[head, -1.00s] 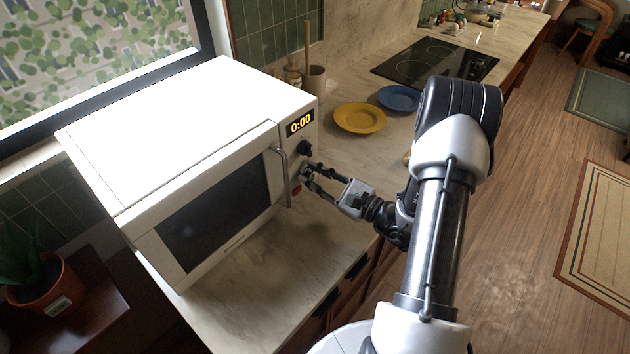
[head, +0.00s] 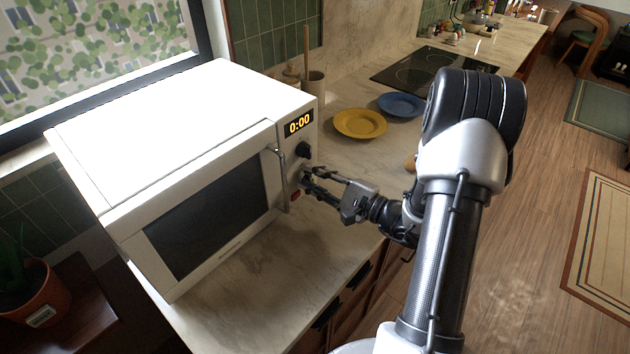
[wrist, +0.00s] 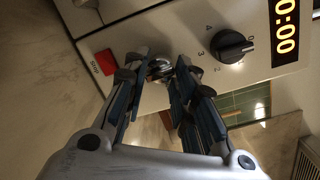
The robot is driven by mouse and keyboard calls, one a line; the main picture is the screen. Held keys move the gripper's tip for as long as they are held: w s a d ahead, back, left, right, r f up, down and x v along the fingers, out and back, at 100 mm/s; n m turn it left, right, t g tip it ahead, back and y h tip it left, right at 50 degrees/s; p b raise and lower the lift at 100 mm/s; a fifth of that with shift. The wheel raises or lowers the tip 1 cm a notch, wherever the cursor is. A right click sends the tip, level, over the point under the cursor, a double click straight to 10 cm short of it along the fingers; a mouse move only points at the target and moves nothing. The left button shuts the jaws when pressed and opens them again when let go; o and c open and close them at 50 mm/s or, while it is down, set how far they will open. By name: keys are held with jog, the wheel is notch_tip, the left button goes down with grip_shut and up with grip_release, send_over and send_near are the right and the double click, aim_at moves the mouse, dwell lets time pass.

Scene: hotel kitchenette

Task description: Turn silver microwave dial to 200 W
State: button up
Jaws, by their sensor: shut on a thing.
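The white microwave (head: 210,215) stands on the counter with its door closed and its display (head: 299,123) reading 0:00. The silver dial (wrist: 160,67) is on its control panel, below a black dial (wrist: 232,46), which also shows in the head view (head: 303,150). My gripper (wrist: 158,72) is shut on the silver dial, with a fingertip on each side. In the head view my gripper (head: 307,177) reaches the panel from the right and hides the silver dial. The fingers cover the silver dial's markings, so its setting cannot be read.
A red stop button (wrist: 95,64) sits close beside my fingers, and the door handle (head: 282,180) stands out from the door. A yellow plate (head: 360,123) and a blue plate (head: 401,104) lie on the counter behind my arm.

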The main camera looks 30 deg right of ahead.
jog(key=o, duration=1.1)
jog(key=shift+c, duration=0.2)
jog(key=v, duration=1.2)
jog(key=shift+a, duration=0.1)
